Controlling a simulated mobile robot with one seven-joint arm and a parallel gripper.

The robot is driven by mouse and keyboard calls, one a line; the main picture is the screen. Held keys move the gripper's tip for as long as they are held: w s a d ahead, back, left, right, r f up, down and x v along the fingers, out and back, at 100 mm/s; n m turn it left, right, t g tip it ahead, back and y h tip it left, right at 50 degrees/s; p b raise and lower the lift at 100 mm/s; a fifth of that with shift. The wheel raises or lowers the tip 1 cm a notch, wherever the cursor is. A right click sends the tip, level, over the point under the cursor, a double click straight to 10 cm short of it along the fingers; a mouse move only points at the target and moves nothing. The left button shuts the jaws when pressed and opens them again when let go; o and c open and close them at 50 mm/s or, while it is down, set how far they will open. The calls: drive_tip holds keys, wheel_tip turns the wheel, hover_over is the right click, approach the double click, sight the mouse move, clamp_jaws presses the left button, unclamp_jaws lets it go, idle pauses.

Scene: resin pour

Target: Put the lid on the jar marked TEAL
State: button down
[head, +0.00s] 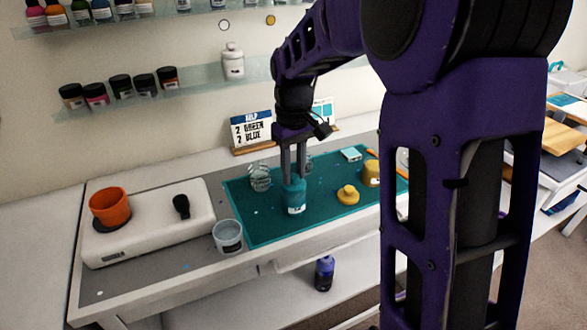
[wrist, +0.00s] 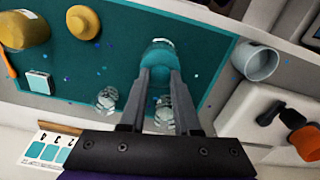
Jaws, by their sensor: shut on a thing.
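The teal jar (head: 296,209) stands upright on the green mat (head: 262,226), with a small pale label too small to read. My gripper (head: 294,178) points straight down above it and is shut on the teal lid (wrist: 158,56), which is at the jar's mouth. The lid and jar look alike in colour, so I cannot tell whether the lid is fully seated. In the wrist view my fingertips (wrist: 159,72) hide the grip point and part of the lid. A yellow knobbed lid (head: 347,195) lies on the mat, beside a yellow jar (head: 371,174).
Clear glasses (head: 260,178) stand close behind the teal jar. A clear cup (head: 228,236) stands left of the mat, near a white scale (head: 150,226) with an orange cup (head: 109,205). A sign (head: 251,131) stands at the back. The mat's front strip is mostly clear.

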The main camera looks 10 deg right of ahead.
idle(0.8)
drive_tip(key=c, duration=0.5)
unclamp_jaws()
drive_tip(key=shift+c, duration=0.2)
drive_tip(key=shift+o, duration=0.2)
drive_tip(key=o, duration=0.4)
drive_tip(key=shift+o, duration=0.2)
drive_tip(key=shift+r+p, duration=3.05)
drive_tip(key=shift+r, duration=0.45)
